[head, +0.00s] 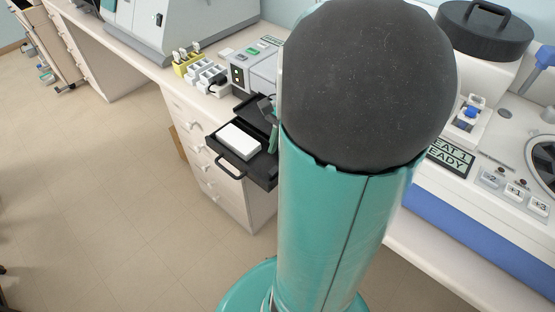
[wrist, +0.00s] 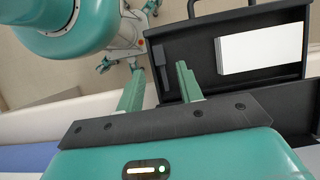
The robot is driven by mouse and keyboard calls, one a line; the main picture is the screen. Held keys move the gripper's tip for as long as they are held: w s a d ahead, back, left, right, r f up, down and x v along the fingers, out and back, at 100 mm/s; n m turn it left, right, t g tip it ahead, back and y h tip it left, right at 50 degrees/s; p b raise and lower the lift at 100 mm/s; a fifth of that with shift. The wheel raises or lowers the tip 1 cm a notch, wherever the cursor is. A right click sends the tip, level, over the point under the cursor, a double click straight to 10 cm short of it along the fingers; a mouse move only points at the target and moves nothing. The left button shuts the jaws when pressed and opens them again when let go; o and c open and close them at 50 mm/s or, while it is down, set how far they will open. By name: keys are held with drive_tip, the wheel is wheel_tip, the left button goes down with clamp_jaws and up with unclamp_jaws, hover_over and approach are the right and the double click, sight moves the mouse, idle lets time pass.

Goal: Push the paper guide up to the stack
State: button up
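The black paper tray (head: 256,173) is pulled out, with a white paper stack (head: 238,141) lying in it. The tray (wrist: 210,88) and stack (wrist: 259,48) also show in the wrist view, the stack on the right. A dark grey piece that looks like the paper guide (wrist: 158,56) stands near the tray's left side, with a gap between it and the stack. My gripper (wrist: 160,68) is open, its green fingers apart at the tray's left part, near the guide. Whether a finger touches the guide, I cannot tell. In the head view my arm hides most of the gripper.
The tray has a handle (head: 231,172) at its front. It sticks out above white drawers (head: 245,205). A printer-like device (head: 255,68) and a yellow rack (head: 187,66) stand on the counter behind. The floor (head: 110,190) to the left is clear.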

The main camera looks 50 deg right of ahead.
sight(275, 169)
drive_tip(key=shift+x, duration=1.9)
drive_tip(key=shift+a, duration=0.1)
drive_tip(key=shift+c, duration=0.3)
clamp_jaws()
drive_tip(key=shift+w, duration=0.1)
drive_tip(key=w, duration=0.4)
drive_tip(key=shift+w+r, duration=0.1)
drive_tip(key=shift+w, duration=0.05)
drive_tip(key=shift+o, duration=0.3)
unclamp_jaws()
